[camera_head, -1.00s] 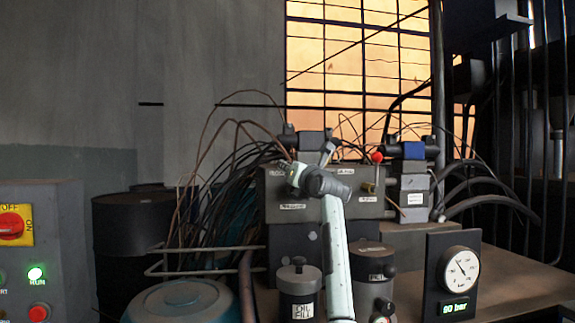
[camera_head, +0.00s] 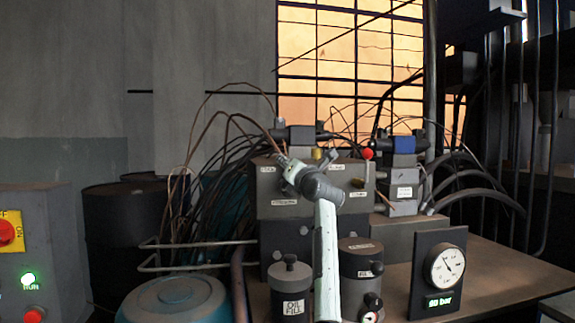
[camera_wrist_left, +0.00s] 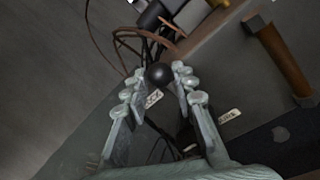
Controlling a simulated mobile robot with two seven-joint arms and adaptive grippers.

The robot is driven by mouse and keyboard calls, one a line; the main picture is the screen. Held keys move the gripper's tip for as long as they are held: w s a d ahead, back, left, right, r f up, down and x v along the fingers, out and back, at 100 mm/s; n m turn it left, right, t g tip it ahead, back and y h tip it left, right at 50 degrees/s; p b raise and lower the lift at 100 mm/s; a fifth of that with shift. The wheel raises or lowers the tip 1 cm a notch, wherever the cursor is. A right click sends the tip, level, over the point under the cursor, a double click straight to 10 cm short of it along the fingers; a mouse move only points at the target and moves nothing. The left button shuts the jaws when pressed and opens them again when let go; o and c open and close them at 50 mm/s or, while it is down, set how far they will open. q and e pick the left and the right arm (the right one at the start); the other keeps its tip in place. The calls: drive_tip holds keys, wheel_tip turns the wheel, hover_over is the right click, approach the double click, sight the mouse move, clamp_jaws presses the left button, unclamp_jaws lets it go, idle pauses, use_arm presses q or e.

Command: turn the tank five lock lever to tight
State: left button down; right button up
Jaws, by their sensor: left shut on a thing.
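My left gripper (camera_head: 283,162) reaches up from the bottom middle in the head view, with its fingers at the upper left front of the grey manifold block (camera_head: 330,207). In the left wrist view my left gripper (camera_wrist_left: 163,72) has its two fingers on either side of a black ball knob (camera_wrist_left: 159,75) and is shut on it. The knob looks like the end of a lever; its shaft is mostly hidden. A white label, apparently reading LOCK (camera_wrist_left: 153,98), is just below the knob. The tank number cannot be read. My right gripper is not in view.
A red knob (camera_head: 367,153) stands at the block's right top. A brass rod (camera_wrist_left: 275,55) is right of my fingers. Hoses and cables crowd the left. An oil fill canister (camera_head: 291,289), a pressure gauge (camera_head: 446,268) and a control box (camera_head: 40,255) stand in front.

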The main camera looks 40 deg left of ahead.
use_arm(q)
drive_tip(key=c, duration=1.2)
unclamp_jaws()
drive_tip(key=shift+d, duration=0.1)
drive_tip(key=v, duration=1.2)
